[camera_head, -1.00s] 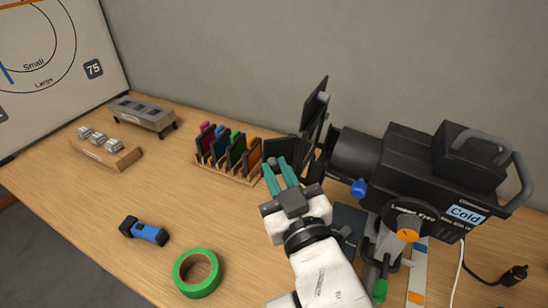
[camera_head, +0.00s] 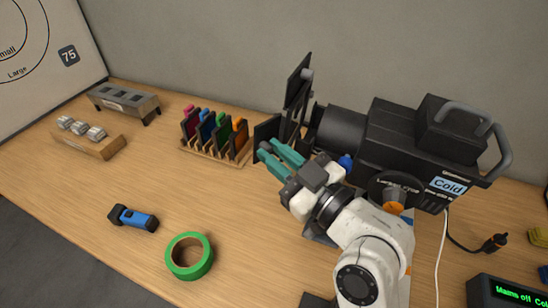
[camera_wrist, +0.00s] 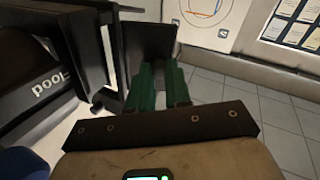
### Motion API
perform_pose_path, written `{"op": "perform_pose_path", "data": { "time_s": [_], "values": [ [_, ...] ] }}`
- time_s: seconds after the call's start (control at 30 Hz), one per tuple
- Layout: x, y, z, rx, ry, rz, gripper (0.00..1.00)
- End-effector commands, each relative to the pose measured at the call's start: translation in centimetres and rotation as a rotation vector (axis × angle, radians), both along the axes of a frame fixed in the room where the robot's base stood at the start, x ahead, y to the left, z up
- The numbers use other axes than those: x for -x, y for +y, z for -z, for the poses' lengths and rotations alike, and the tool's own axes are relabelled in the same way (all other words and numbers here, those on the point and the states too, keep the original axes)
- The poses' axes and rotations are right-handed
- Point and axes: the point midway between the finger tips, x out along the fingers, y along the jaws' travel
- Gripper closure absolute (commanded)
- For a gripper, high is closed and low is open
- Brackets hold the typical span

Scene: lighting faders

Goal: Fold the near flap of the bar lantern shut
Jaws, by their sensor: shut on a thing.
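The black lantern (camera_head: 410,135) with a "Cold" label stands at the right, its barrel pointing left. Its upright flap (camera_head: 298,82) rises at the barrel's front. The near flap (camera_head: 266,131) is a dark panel sticking out to the left, standing open. My gripper (camera_head: 268,150) has teal fingers and reaches in from the lower right. It is shut on the near flap's edge, though the exact contact is hard to see. In the wrist view, the near flap (camera_wrist: 148,42) shows just beyond the close-set fingers (camera_wrist: 164,75), with the lantern front (camera_wrist: 45,75) on the left.
A wooden rack of coloured cards (camera_head: 215,150) stands left of the flap. A green tape roll (camera_head: 189,256) and a blue torch-like tool (camera_head: 134,218) lie on the table. A grey fader box (camera_head: 124,101) and a wooden block (camera_head: 88,138) are further left. The table's middle is clear.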

Motion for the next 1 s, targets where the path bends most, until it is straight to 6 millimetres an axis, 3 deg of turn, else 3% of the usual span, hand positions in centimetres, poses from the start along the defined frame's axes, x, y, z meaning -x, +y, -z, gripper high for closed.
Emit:
{"op": "perform_pose_path", "data": {
  "time_s": [0.6, 0.63, 0.9, 1.0],
  "values": [
    [-0.04, -0.15, 0.10, 0.002, 0.000, -0.022, 1.00],
    [-0.04, -0.15, 0.10, 0.002, 0.000, -0.022, 0.81],
    [-0.02, -0.14, 0.09, 0.002, 0.000, -0.022, 0.56],
    [-0.02, -0.13, 0.08, 0.002, 0.000, -0.022, 0.56]
  ]
}}
